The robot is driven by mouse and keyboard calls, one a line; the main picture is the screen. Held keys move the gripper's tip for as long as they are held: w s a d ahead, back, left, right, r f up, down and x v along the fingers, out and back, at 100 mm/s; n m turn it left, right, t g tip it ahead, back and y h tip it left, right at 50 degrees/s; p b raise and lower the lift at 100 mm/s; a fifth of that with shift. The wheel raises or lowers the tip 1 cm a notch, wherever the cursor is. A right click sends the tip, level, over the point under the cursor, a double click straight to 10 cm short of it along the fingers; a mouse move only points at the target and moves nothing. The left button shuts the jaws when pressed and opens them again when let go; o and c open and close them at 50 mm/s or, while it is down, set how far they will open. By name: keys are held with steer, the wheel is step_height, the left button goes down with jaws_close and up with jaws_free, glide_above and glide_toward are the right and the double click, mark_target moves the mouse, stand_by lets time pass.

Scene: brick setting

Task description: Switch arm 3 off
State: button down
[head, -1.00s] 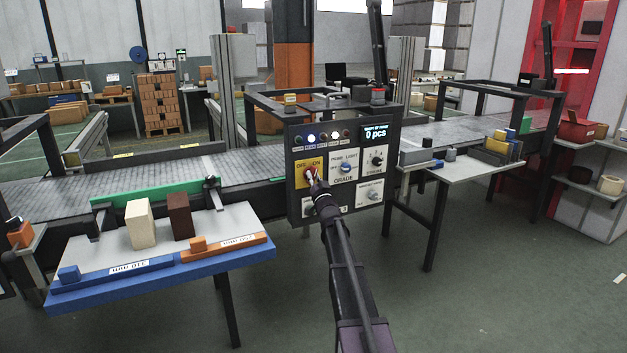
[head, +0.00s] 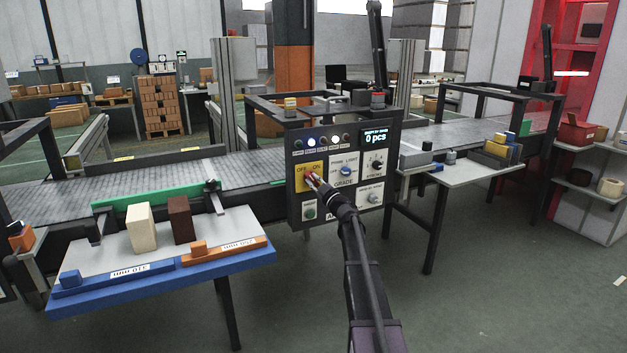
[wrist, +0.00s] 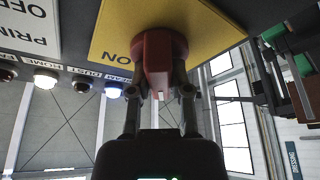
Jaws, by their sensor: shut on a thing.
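A red rotary knob (head: 308,175) sits on a yellow plate (head: 302,184) marked OFF and ON, on the left of the dark control panel (head: 294,211). My gripper (head: 313,181) is shut on the red knob. In the wrist view, the two fingers stand on either side of the knob (wrist: 157,62), in front of the yellow plate (wrist: 215,25). I cannot tell exactly which label the knob points to.
The panel also has a blue grade knob (head: 346,170), a black knob (head: 377,164), a green button (head: 310,209), indicator lamps, some lit, and a display (head: 376,136) reading 0 pcs. A red button (head: 377,99) is on top. A blue-edged table (head: 160,283) with blocks stands left.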

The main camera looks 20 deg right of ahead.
steer(key=shift+w+n+g+y, duration=0.1)
steer(key=shift+n+g+y, duration=0.3)
steer(key=shift+n, duration=0.9)
steer(key=c, duration=0.6)
jaws_free()
steer(key=shift+o, duration=0.2)
steer(key=shift+m, duration=0.4)
